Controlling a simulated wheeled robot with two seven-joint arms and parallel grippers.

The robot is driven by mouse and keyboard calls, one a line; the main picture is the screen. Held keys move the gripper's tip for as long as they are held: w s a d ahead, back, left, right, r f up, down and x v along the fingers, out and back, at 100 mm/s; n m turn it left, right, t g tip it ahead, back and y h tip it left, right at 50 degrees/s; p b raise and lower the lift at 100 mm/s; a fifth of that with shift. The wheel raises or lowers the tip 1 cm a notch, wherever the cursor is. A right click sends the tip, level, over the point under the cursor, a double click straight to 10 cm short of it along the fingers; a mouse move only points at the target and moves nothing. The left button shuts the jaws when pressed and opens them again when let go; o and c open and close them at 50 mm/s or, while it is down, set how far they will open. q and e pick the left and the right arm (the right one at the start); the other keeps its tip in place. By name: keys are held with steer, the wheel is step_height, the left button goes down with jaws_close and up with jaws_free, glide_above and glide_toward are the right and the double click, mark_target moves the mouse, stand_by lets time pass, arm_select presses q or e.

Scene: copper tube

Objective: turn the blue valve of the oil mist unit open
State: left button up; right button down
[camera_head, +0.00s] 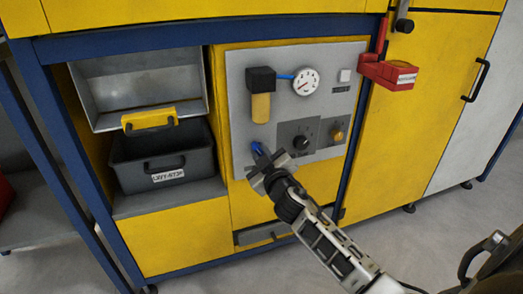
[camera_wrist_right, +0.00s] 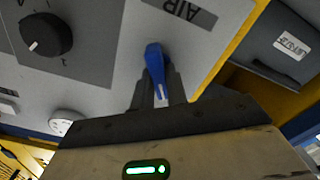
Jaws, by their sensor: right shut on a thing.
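The blue valve handle (camera_head: 257,147) sits at the lower left of the grey panel (camera_head: 237,95) of the unit. My right gripper (camera_head: 262,158) reaches it from below right and is shut on it. In the right wrist view the blue handle (camera_wrist_right: 155,62) stands between the two dark fingers of the gripper (camera_wrist_right: 156,94), with its rounded end showing beyond them. The valve's body is hidden behind the fingers. My left gripper is not in view.
The panel also carries a black and amber filter (camera_head: 261,95), a round gauge (camera_head: 306,82), a black knob (camera_head: 301,142) and a yellow knob (camera_head: 338,134). A dark bin (camera_head: 165,165) stands at left. A red box (camera_head: 390,74) juts out at upper right.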

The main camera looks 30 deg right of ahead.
steer(key=n, duration=0.3)
steer(key=shift+a+p, duration=0.1)
steer(key=shift+p, duration=0.2)
steer(key=n, duration=0.2)
steer(key=shift+f+n+p, duration=0.15)
steer(key=shift+n+p, duration=0.15)
steer(key=n, duration=0.3)
steer(key=shift+f, duration=0.1)
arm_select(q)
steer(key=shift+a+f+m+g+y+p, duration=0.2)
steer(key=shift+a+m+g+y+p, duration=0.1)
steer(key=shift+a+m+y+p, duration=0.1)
arm_select(e)
steer(key=shift+f+n, duration=0.1)
steer(key=shift+n, duration=1.2)
steer(key=c, duration=1.4)
jaws_free()
steer(key=shift+s+a, duration=0.1)
steer(key=shift+s, duration=0.05)
